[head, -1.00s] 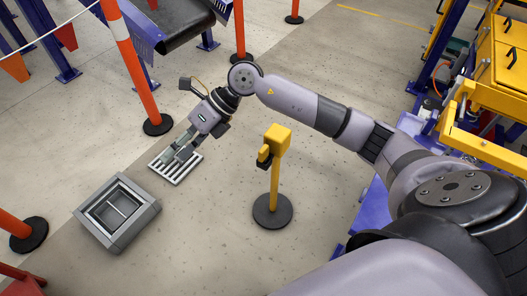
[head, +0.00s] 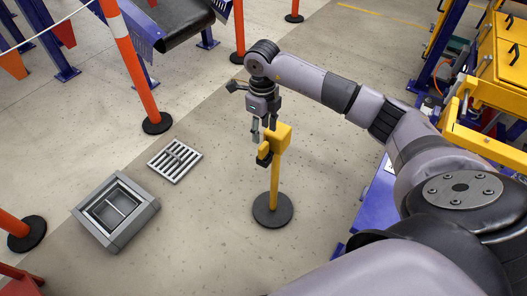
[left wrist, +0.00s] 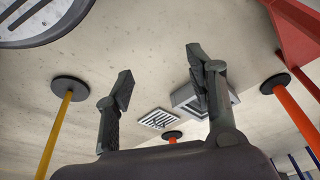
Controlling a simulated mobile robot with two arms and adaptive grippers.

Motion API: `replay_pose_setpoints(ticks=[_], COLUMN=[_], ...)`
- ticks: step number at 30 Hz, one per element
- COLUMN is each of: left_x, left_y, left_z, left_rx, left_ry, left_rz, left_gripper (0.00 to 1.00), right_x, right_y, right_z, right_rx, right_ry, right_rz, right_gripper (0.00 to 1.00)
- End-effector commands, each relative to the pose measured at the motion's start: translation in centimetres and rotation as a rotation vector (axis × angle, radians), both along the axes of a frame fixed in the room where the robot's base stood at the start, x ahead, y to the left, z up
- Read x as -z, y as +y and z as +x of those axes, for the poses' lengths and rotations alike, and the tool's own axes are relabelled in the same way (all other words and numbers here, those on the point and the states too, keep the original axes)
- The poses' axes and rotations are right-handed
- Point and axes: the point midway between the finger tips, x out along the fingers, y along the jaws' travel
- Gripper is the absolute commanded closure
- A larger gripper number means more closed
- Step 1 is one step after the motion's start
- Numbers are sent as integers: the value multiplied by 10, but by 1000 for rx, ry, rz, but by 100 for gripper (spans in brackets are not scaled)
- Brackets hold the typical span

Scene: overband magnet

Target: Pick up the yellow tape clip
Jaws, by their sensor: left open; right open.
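The yellow tape clip (head: 265,152), with a dark lower end, sits on the left side of the yellow head of a post (head: 275,190) in the head view. My right gripper (head: 263,136) points down just above the clip, beside the post head. Its fingers are apart and partly overlap the post head in the picture; I cannot tell whether they touch the clip. My left gripper (left wrist: 160,90) shows only in the left wrist view, open, with nothing between its fingers. The yellow post also shows there at the left (left wrist: 55,135).
A square grey frame (head: 117,212) and a slotted floor grate (head: 175,160) lie left of the post. Orange posts (head: 137,75) stand at the left. A yellow machine (head: 495,110) stands at the right. The floor around the post base is clear.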

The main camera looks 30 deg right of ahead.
Motion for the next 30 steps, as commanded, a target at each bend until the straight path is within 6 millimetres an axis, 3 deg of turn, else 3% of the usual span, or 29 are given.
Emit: replay_pose_setpoints(ticks=[3, 10, 18, 28, 30], left_x=[-9, -19, -46, -52, -52], left_y=[0, 1, 2, 2, 2], left_z=[0, -1, -5, -6, -6], left_rx=[-1, -1, -4, -4, -4], left_ry=[-6, -10, -24, -25, -25], left_rz=[0, 0, 0, -1, -1], left_gripper=[50, 50, 50, 50, 50], right_x=[19, 34, 72, 78, 78], right_y=[0, 0, -1, -2, -2], right_z=[0, -1, -2, -2, -2], right_rx=[1, 0, 1, 0, 0], right_ry=[1, 0, 0, -1, -1], right_rz=[1, 1, 2, 1, 1], right_gripper=[55, 55, 55, 55, 60])
